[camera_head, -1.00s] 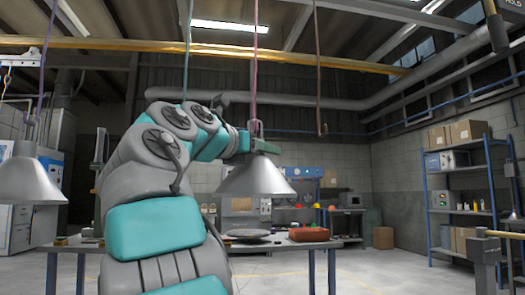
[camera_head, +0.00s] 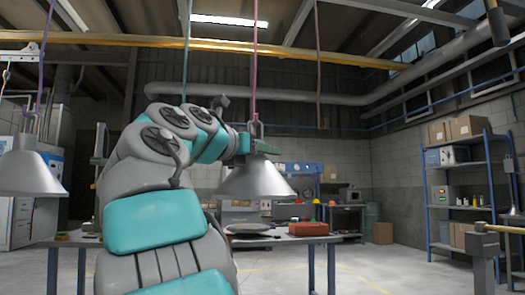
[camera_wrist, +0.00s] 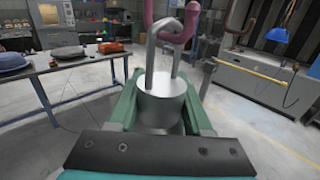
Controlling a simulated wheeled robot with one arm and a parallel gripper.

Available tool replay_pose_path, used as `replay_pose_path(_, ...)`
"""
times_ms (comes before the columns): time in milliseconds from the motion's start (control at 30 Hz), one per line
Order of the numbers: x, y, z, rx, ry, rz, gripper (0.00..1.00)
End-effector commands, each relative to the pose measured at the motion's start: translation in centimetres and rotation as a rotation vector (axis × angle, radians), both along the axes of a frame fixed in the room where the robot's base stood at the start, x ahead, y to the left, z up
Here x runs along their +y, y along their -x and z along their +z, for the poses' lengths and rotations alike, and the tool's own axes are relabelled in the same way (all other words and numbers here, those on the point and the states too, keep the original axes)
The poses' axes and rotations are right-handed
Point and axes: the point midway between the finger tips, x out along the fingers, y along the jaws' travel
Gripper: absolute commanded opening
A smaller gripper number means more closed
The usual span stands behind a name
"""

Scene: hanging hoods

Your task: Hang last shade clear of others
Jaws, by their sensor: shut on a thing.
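My gripper (camera_head: 262,148) is shut on the neck of a grey metal shade (camera_head: 254,181), which hangs upright below it. In the wrist view my green fingers (camera_wrist: 162,112) flank the shade's neck (camera_wrist: 162,103), with its steel loop (camera_wrist: 152,52) standing above. A pink hook (camera_wrist: 180,36) overlaps the top of the loop and appears to pass through it. The pink cord (camera_head: 254,65) runs straight up from there. Another grey shade (camera_head: 28,175) hangs at the left under a purple cord (camera_head: 43,60), well apart from the held one.
A teal cord (camera_head: 187,50) hangs behind my arm. A reddish-brown cord (camera_head: 318,65) hangs free to the right. A yellow beam (camera_head: 340,60) crosses above. A workbench (camera_head: 285,241) with a red tray stands behind, and blue shelving (camera_head: 488,180) at the right.

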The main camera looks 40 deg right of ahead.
Motion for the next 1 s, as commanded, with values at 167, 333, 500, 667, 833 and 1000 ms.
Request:
replay_pose_path(167, -0.01, -0.01, -0.18, 0.0, 0.0, 0.0, 0.0)
replay_pose_path(333, 0.0, -0.02, -0.16, 0.0, 0.0, 0.0, 0.54)
replay_pose_path(500, 0.01, -0.03, -0.17, 0.0, 0.0, 0.0, 0.73)
replay_pose_path(667, 0.0, -0.03, -0.18, 0.0, 0.0, 0.0, 0.85)
replay_pose_path(833, 0.01, -0.04, -0.19, 0.001, 0.0, 0.001, 0.85)
replay_pose_path(1000, 0.59, 0.08, -0.16, 0.001, 0.0, 0.001, 0.85)
